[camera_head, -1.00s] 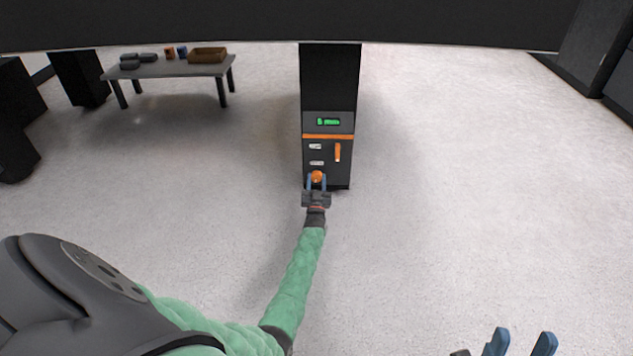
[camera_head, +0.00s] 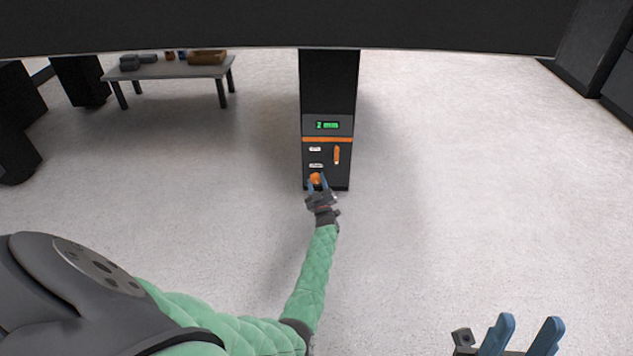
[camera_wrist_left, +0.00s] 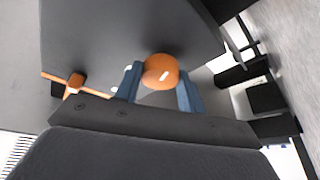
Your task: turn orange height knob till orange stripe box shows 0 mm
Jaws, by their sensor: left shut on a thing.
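The orange height knob (camera_head: 315,179) is low on the front of a dark control box. It also shows in the left wrist view (camera_wrist_left: 160,70), with a short white mark on its face. My left gripper (camera_head: 318,184) is shut on the knob, one blue finger on each side, and the wrist is tilted. The box with the orange stripe (camera_head: 326,139) has a green display (camera_head: 327,125) above the stripe that reads 2 mm. My right gripper (camera_head: 524,330) is at the bottom right, its blue fingers apart with nothing between them.
An orange lever (camera_head: 337,155) and small white labels (camera_head: 315,149) are on the box above the knob. A grey table (camera_head: 170,70) with a brown tray (camera_head: 207,58) stands at the back left. A wide dark slab spans the top. The floor on both sides is clear.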

